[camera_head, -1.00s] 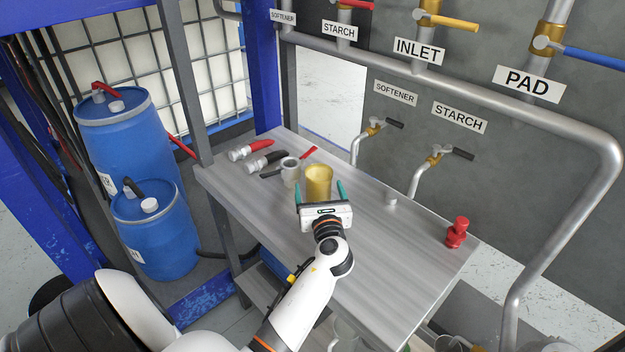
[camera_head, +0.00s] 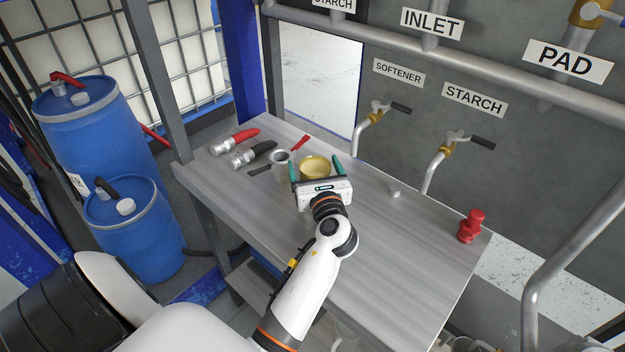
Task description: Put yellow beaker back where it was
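The yellow beaker (camera_head: 315,165) is on the grey table, near its left part. Its rim and upper part show; the gripper body in front hides its lower part. My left gripper (camera_head: 315,168) reaches in from the front, its two teal fingers apart on the left and right of the beaker. A small gap seems to show between each finger and the beaker, so it looks open; contact lower down is hidden. My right gripper is not in view.
On the table (camera_head: 390,250), a grey cup (camera_head: 281,163) stands close left of the beaker, near red-handled (camera_head: 235,141) and black-handled (camera_head: 252,154) fittings. Blue drums (camera_head: 135,235) stand left.

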